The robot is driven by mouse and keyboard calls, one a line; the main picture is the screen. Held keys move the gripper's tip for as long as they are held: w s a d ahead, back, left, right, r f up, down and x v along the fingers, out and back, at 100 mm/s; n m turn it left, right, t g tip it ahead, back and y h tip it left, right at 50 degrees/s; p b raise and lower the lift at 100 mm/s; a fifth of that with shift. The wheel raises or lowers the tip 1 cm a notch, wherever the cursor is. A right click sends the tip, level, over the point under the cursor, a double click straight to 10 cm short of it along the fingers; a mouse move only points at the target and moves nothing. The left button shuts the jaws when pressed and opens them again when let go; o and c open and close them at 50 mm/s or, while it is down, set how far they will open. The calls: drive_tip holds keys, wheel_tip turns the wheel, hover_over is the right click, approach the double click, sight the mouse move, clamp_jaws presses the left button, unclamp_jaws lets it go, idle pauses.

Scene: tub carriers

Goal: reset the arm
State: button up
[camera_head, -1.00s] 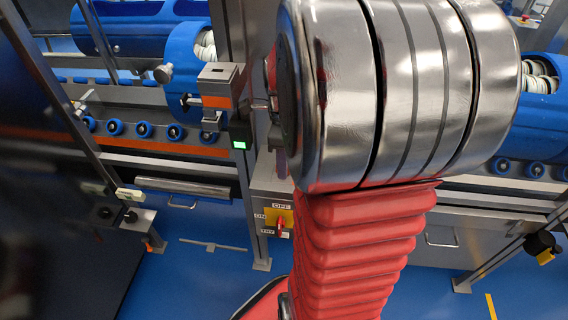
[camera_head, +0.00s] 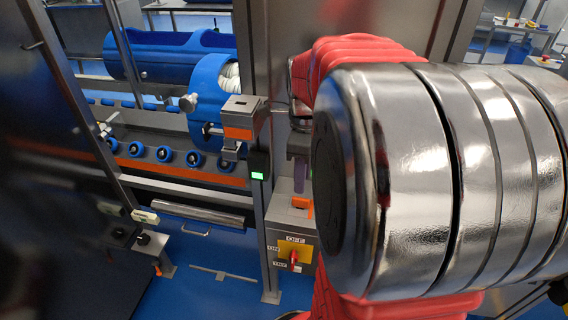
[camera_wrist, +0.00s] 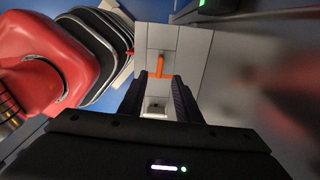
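In the wrist view my gripper (camera_wrist: 160,82) shows two dark fingers standing apart with a clear gap between them, and nothing is held. Beyond the fingertips is a grey box-like surface with an orange piece (camera_wrist: 160,65) on it. In the head view my arm's large silver joint and red ribbed sleeve fill the right side. They hide much of what lies behind them, and I cannot make out the gripper's fingers clearly there.
A blue tub carrier (camera_head: 150,62) lies on a roller line at the left. A grey post box with a yellow-and-red switch (camera_head: 293,254) stands close beside my arm. An orange piece (camera_head: 303,206) sits on that box. Blue floor is open at lower left.

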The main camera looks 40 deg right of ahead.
idle(0.4)
drive_tip(key=n, duration=0.2)
drive_tip(key=shift+w+f+n, duration=0.1)
drive_tip(key=shift+n, duration=0.2)
drive_tip(key=n, duration=0.1)
drive_tip(key=f+n, duration=0.1)
drive_tip(key=n, duration=0.1)
drive_tip(key=s+a+r+n+t, duration=0.2)
drive_tip(key=a+n, duration=0.9)
drive_tip(key=s+a+r+n+t, duration=0.2)
drive_tip(key=a+r+n+t, duration=0.1)
drive_tip(key=a+n, duration=0.9)
drive_tip(key=shift+s+r+t, duration=0.2)
drive_tip(key=shift+s+t, duration=0.1)
drive_tip(key=shift+s, duration=0.1)
drive_tip(key=shift+a, duration=0.1)
